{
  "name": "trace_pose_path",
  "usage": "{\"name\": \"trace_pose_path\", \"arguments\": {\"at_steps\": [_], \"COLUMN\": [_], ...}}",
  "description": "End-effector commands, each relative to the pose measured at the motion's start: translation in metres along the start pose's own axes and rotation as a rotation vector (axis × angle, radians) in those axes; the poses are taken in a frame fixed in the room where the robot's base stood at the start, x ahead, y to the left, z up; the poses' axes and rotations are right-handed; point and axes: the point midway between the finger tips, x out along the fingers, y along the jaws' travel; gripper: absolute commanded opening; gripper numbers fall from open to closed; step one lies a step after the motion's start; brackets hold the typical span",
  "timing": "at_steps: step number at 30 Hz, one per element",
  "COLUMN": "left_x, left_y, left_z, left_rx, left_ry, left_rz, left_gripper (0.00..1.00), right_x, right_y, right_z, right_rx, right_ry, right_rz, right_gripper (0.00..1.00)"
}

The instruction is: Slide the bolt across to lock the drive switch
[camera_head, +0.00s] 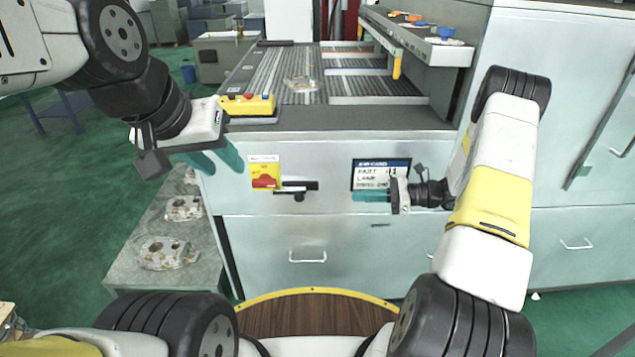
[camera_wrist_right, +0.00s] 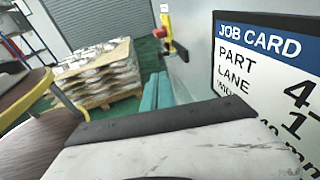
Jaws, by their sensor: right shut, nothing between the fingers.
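The drive switch (camera_head: 264,181) is a red handle on a yellow plate on the pale cabinet front. It also shows in the right wrist view (camera_wrist_right: 166,28), seen edge-on. The bolt (camera_head: 299,187) is a dark bar with a small knob, mounted just right of the switch. Whether its left end reaches the switch handle is too small to tell. My right gripper (camera_head: 355,196) is shut and empty, right of the bolt and apart from it, in front of the job card. Its teal fingers (camera_wrist_right: 156,92) point toward the switch. My left gripper (camera_head: 222,163) is open and empty, left of the switch.
The job card (camera_head: 381,165) is on the cabinet right of the bolt. A drawer handle (camera_head: 308,257) juts out below. A yellow control box (camera_head: 247,104) sits on the top left corner. A grey bench (camera_head: 128,254) with castings stands at left. Space before the bolt looks clear.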

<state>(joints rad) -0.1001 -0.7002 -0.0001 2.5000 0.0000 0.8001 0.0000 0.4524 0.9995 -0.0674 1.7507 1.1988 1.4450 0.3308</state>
Motion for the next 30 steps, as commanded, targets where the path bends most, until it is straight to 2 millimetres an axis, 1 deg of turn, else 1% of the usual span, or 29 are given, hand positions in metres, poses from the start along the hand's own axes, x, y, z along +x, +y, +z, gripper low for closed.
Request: {"name": "trace_pose_path", "arguments": {"at_steps": [2, 5, 8, 15, 21, 25, 30], "left_x": [0.000, 0.000, 0.000, 0.000, 0.000, 0.000, 0.000], "left_y": [0.000, 0.000, 0.000, 0.000, 0.000, 0.000, 0.000], "left_z": [0.000, 0.000, 0.000, 0.000, 0.000, 0.000, 0.000], "left_rx": [0.000, 0.000, 0.000, 0.000, 0.000, 0.000, 0.000], "left_ry": [0.000, 0.000, 0.000, 0.000, 0.000, 0.000, 0.000], "left_rz": [0.000, 0.000, 0.000, 0.000, 0.000, 0.000, 0.000], "left_gripper": [0.36, 0.36, 0.36, 0.36, 0.36, 0.36, 0.36], "right_x": [0.004, 0.015, 0.033, 0.085, 0.120, 0.133, 0.140], "right_y": [0.000, 0.000, 0.001, 0.001, 0.001, 0.001, 0.000], "right_z": [0.000, 0.001, 0.001, 0.000, 0.000, 0.000, 0.000], "right_rx": [0.000, 0.000, 0.000, 0.000, -0.001, 0.000, -0.001], "right_ry": [0.000, -0.001, -0.001, 0.000, 0.001, 0.001, 0.001], "right_rz": [0.001, 0.003, 0.004, 0.005, 0.004, 0.003, 0.001], "right_gripper": [0.00, 0.00, 0.00, 0.00, 0.00, 0.00, 0.00]}}
